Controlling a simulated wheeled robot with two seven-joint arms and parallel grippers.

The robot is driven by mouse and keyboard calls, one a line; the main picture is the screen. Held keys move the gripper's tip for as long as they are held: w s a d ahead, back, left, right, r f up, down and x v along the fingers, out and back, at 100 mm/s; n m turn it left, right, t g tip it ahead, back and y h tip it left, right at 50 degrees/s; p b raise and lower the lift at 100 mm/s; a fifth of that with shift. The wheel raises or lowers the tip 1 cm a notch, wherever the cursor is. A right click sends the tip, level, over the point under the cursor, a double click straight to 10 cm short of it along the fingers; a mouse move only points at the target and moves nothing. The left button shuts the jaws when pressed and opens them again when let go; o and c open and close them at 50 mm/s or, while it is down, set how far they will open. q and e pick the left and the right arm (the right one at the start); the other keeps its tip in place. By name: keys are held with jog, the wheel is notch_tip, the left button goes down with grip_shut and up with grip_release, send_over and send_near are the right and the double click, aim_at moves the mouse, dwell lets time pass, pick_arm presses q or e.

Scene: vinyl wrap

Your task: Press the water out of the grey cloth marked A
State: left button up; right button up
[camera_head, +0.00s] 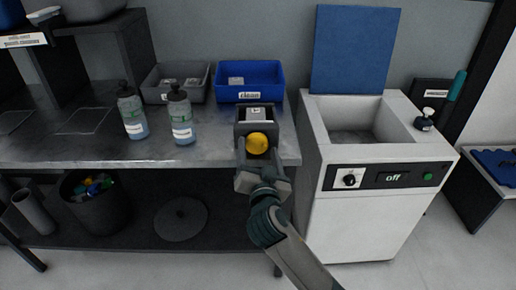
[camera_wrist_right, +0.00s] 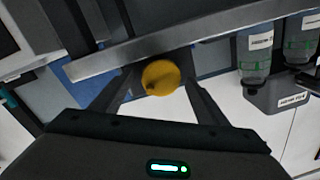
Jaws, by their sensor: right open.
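A dark grey box-like fixture (camera_head: 242,129) stands at the bench's front right edge, with a round yellow knob (camera_head: 257,143) on its front. A small pale label (camera_head: 256,114) shows in its top; its lettering is too small to read, and I cannot tell whether it is on a cloth. My right gripper (camera_head: 256,146) is open, with one finger on each side of the knob. In the right wrist view the yellow knob (camera_wrist_right: 160,77) sits between the spread fingertips (camera_wrist_right: 158,72). I cannot make out the cloth marked A for certain. My left gripper is out of view.
Two bottles (camera_head: 131,112) (camera_head: 181,117) stand left on the bench. Behind are a grey bin (camera_head: 157,97) and a blue bin (camera_head: 249,92) labelled clean, each holding grey items. Right is a white machine (camera_head: 360,215), lid raised, display reading off.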

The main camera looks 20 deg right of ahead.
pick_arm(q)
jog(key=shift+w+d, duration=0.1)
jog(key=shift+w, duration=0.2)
pick_arm(e)
jog(key=shift+w+d, duration=0.1)
jog(key=shift+w, duration=0.3)
jog(key=c, duration=0.9)
jog(key=shift+c, duration=0.7)
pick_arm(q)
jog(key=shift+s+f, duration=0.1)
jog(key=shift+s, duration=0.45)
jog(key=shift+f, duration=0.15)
